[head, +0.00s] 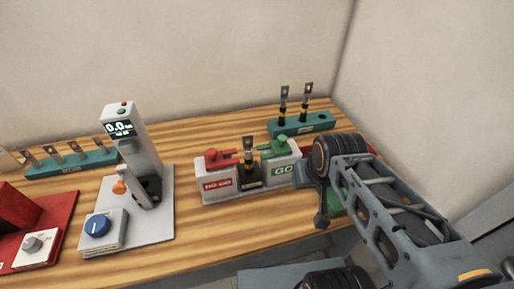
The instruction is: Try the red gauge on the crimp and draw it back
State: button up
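The red gauge (221,158) rests on the left grey block of a stand (219,196), above a red label that seems to read NO GO. The green gauge (280,146) rests on the right block, above a green GO label. Between them a lug with its crimp (248,155) stands upright in a dark holder (250,179). The red gauge looks apart from the crimp. My arm fills the right side, right of the stand. I cannot make out my gripper's fingers, and nothing held shows.
A grey tester (135,140) with a lit display stands left of the stand, with a blue knob (97,225) in front. Teal racks with lugs stand at back right (303,125) and far left (72,163). A red device (56,232) is front left. Red and green parts are mostly behind my arm.

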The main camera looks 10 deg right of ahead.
aim_at(214, 159)
jog(key=u, duration=0.65)
jog(key=k, duration=0.2)
jog(key=u, duration=0.4)
jog(key=i, duration=0.3)
jog(key=z, duration=0.15)
